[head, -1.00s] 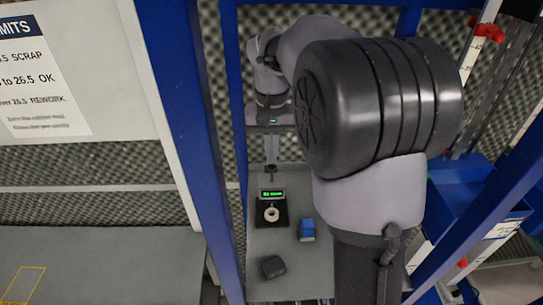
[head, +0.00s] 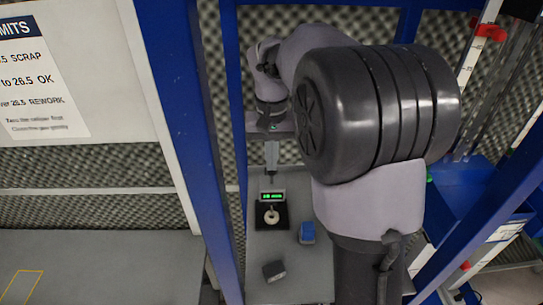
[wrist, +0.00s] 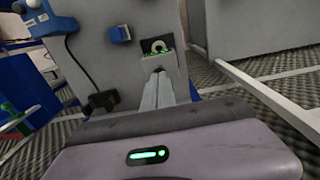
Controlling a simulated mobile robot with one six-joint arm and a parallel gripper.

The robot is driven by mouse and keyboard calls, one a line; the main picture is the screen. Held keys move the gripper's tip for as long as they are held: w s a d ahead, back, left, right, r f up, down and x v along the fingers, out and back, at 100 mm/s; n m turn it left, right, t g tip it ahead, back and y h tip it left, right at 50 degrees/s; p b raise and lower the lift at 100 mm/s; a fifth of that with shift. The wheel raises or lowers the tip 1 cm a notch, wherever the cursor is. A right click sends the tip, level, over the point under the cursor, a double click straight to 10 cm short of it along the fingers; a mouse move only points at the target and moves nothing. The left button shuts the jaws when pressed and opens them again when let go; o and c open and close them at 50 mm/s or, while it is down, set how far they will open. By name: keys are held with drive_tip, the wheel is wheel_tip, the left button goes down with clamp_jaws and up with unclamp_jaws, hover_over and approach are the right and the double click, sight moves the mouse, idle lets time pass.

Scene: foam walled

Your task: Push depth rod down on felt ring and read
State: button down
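The felt ring (head: 271,217) is a small pale ring on a black base (head: 282,224). Just behind it is a gauge with a lit green display (head: 272,196), too small to read. In the wrist view the ring (wrist: 157,46) lies beyond the fingertips, with the display's green edge below it. My gripper (head: 271,172) points down above and behind the gauge, apart from the ring. In the wrist view its fingers (wrist: 158,74) are close together and look shut, with nothing clear between them. I cannot make out the depth rod separately.
Blue posts (head: 187,130) stand on both sides. A limits sign (head: 38,80) hangs at left. Blue bins (head: 460,195) are at right. Bench between blocks is bare.

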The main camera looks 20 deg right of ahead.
drive_tip(key=shift+r+p, duration=2.5)
drive_tip(key=shift+r, duration=0.1)
drive_tip(key=shift+f, duration=0.1)
drive_tip(key=shift+f, duration=0.1)
